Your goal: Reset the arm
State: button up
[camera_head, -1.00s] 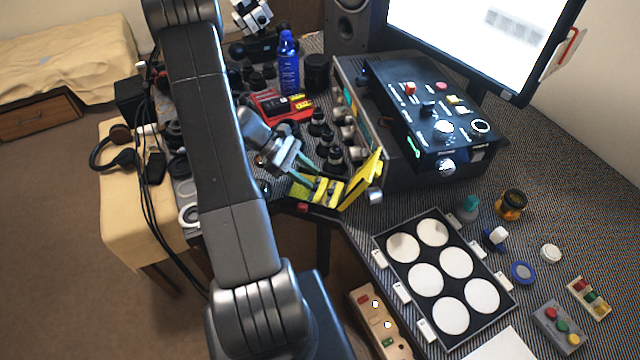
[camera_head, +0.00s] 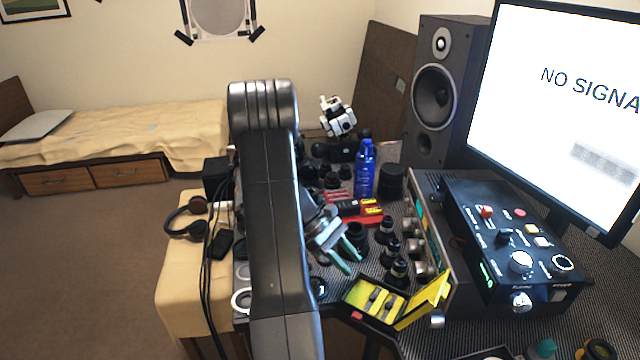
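My gripper (camera_head: 347,255) hangs over the near part of the desk, to the right of my arm. Its two teal fingers are spread apart, with nothing visible between them. Its fingertips appear above or just behind an open yellow-lined case (camera_head: 368,300), which holds small yellow and silver pieces. I cannot tell the exact height of the gripper above the desk. My arm rises in front of the desk's left side and hides part of it.
Several black lens parts (camera_head: 390,250) stand right of the gripper. A blue bottle (camera_head: 364,172), a speaker (camera_head: 440,95), a black control box (camera_head: 515,245) and a monitor (camera_head: 570,100) stand farther back or right. Headphones (camera_head: 188,222) lie on a yellow-covered surface at left.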

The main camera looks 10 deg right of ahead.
aim_at(388, 303)
jog(key=p+x, duration=0.1)
jog(key=x, duration=1.2)
jog(key=shift+s, duration=0.25)
jog(key=shift+s+d+p, duration=0.15)
jog(key=shift+d+p, duration=0.15)
jog(key=shift+y+p, duration=0.45)
jog(key=shift+y, duration=0.05)
jog(key=shift+f+b, duration=0.15)
jog(key=shift+b, duration=0.15)
